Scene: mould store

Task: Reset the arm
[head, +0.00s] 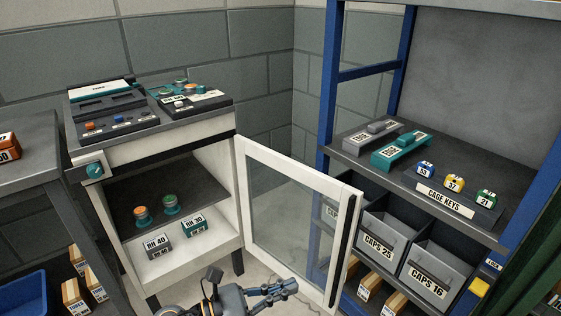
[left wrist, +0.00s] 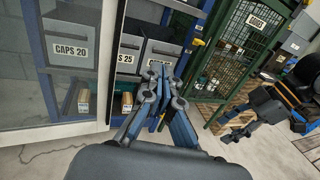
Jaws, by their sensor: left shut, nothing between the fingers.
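My left gripper (head: 284,287) is at the bottom of the head view, in front of the open glass door (head: 297,215) of a white cabinet (head: 165,190). Its fingers are together with nothing between them. In the left wrist view the same gripper (left wrist: 161,88) points towards the shelf bins, with its fingertips close together. A dark arm-like part, which looks like my right arm and gripper (left wrist: 236,133), shows at the right of that view. Its fingers are too small to read. The head view does not show it.
The cabinet door stands swung out towards the blue-framed rack (head: 329,85). Bins CAPS 25 (head: 386,238) and CAPS 16 (head: 437,268) sit below the CAGE KEYS holder (head: 445,202). Small blocks and knobs stand inside the cabinet. A green mesh cage (left wrist: 232,60) shows in the left wrist view.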

